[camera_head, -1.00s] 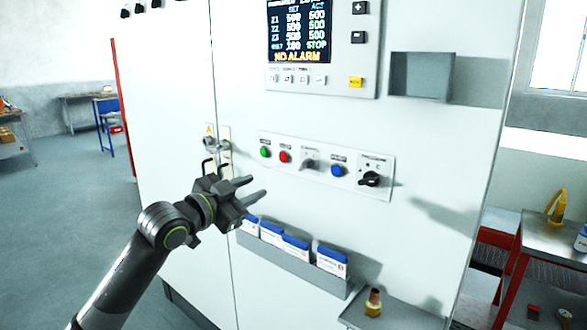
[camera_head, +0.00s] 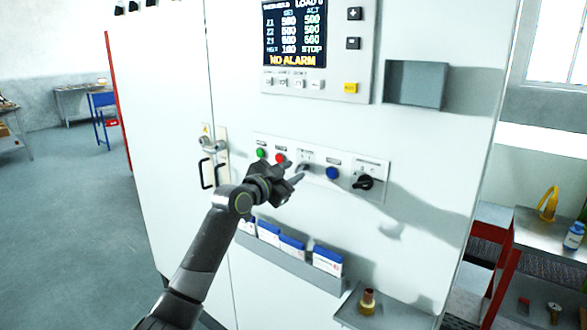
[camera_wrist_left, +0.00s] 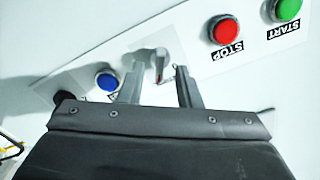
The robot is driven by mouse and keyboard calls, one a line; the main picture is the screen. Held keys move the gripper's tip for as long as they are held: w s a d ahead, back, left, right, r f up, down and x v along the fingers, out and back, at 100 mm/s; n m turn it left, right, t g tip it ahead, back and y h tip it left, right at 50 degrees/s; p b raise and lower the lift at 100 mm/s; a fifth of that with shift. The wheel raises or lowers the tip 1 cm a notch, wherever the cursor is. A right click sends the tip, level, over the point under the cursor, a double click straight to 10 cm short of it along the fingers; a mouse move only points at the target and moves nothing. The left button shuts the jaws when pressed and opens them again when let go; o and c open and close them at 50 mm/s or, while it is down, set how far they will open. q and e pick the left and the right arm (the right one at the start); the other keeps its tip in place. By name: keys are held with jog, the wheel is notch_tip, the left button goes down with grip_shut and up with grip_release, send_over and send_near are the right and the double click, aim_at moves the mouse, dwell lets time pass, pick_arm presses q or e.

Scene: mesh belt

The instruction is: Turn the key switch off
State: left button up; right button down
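The key switch (camera_head: 303,166) is a small grey switch on the white control panel, between the red and blue buttons. It also shows in the left wrist view (camera_wrist_left: 158,64), with a grey key-like handle sticking out. My left gripper (camera_head: 292,172) is open in front of the panel. In the left wrist view its two fingers (camera_wrist_left: 158,80) stand apart, one on each side of the handle in the picture. I cannot tell whether they touch it. The gripper partly hides the switch in the head view. My right gripper is not in view.
On the same panel are a green button (camera_head: 261,153), a red button (camera_head: 280,158), a blue button (camera_head: 333,173) and a black rotary knob (camera_head: 364,182). A display (camera_head: 294,35) is above. A rack of blue-and-white boxes (camera_head: 290,262) and a small shelf (camera_head: 385,315) stick out below.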

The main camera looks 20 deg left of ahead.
pick_arm(q)
jog(key=shift+w+d, duration=0.25)
jog(key=shift+w, duration=0.35)
grip_shut()
jog(key=n+p, duration=0.3)
jog(key=n, duration=0.3)
jog(key=shift+r+n, duration=0.1)
jog(key=shift+n, duration=0.2)
jog(key=n+p, duration=0.2)
jog(key=n, duration=0.1)
jog(key=shift+n, duration=0.4)
jog(key=shift+n+p, duration=0.55)
jog(key=shift+n, duration=0.25)
